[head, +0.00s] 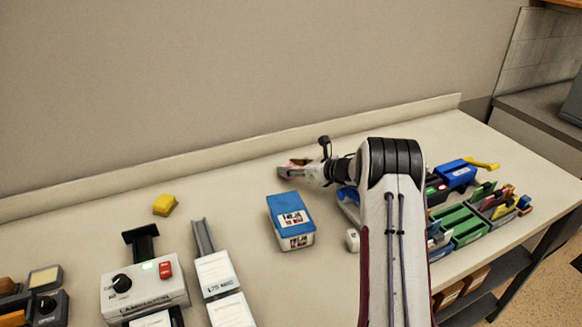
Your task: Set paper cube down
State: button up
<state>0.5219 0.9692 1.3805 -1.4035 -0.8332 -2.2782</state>
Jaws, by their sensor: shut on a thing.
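My gripper (287,171) is at the back of the counter, left of my arm and just behind the blue-lidded box. It points left and is shut on a small pinkish thing, which I take to be the paper cube (293,163). The fingers cover much of the cube, so its full shape is hidden. I cannot tell whether its underside touches the counter (235,185).
A blue-lidded box (290,220) stands in front of the gripper. A yellow block (164,205) lies to the left. A laminator (145,290) and white label boxes (217,273) are at the front. Green trays (462,224) stand right. Counter is clear left of the gripper.

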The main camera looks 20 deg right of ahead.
jog(key=shift+f, duration=0.15)
jog(key=o, duration=1.1)
jog(key=shift+s+d+r, duration=0.15)
jog(key=shift+s+r, duration=0.1)
jog(key=shift+r, duration=0.05)
jog(key=v, duration=1.1)
jog(key=shift+s, duration=0.2)
jog(key=shift+w+r, duration=0.1)
jog(key=shift+r, duration=0.05)
